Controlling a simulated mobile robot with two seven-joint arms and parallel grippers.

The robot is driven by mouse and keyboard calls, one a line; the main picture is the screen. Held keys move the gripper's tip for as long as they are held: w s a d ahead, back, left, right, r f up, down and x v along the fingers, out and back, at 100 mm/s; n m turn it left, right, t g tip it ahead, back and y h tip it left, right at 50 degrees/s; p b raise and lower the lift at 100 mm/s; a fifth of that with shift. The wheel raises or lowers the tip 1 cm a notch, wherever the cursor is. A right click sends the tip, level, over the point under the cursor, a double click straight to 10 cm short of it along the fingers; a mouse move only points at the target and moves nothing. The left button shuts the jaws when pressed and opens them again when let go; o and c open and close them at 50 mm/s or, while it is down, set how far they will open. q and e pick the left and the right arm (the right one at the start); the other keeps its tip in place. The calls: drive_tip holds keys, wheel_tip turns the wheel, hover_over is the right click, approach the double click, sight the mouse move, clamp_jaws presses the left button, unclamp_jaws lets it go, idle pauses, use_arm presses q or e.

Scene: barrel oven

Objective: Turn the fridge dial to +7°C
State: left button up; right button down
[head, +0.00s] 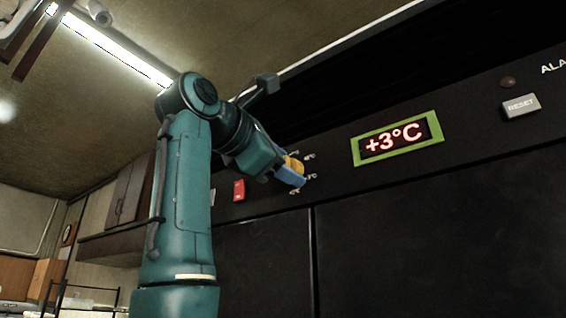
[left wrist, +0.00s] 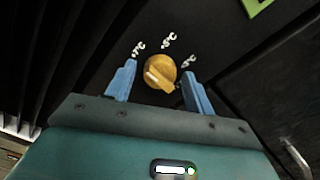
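The orange-yellow dial (head: 293,163) is on the black fridge panel, partly hidden behind my left gripper (head: 292,174) in the head view. In the left wrist view the dial (left wrist: 160,71) shows between the two blue fingers of my left gripper (left wrist: 158,69), with a small gap at the left finger. The fingers are apart, one on each side of the dial. A pale mark shows on the dial's lower left. Small white temperature labels (left wrist: 169,40) surround it, too blurred to read surely. The display (head: 398,138) reads +3°C in red. My right gripper is out of view.
A red switch (head: 239,190) is on the panel left of the dial. A grey RESET button (head: 520,106) and a dark round lamp (head: 508,81) are at the right. Dark fridge doors (head: 440,240) lie below the panel. Wall cabinets (head: 125,205) stand at the left.

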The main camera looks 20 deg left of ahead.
use_arm(q)
drive_tip(key=shift+o, duration=0.5)
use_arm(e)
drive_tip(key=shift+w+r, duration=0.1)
use_arm(q)
drive_tip(key=shift+s, duration=0.1)
drive_tip(key=b+v, duration=0.4)
drive_tip(key=v, duration=0.9)
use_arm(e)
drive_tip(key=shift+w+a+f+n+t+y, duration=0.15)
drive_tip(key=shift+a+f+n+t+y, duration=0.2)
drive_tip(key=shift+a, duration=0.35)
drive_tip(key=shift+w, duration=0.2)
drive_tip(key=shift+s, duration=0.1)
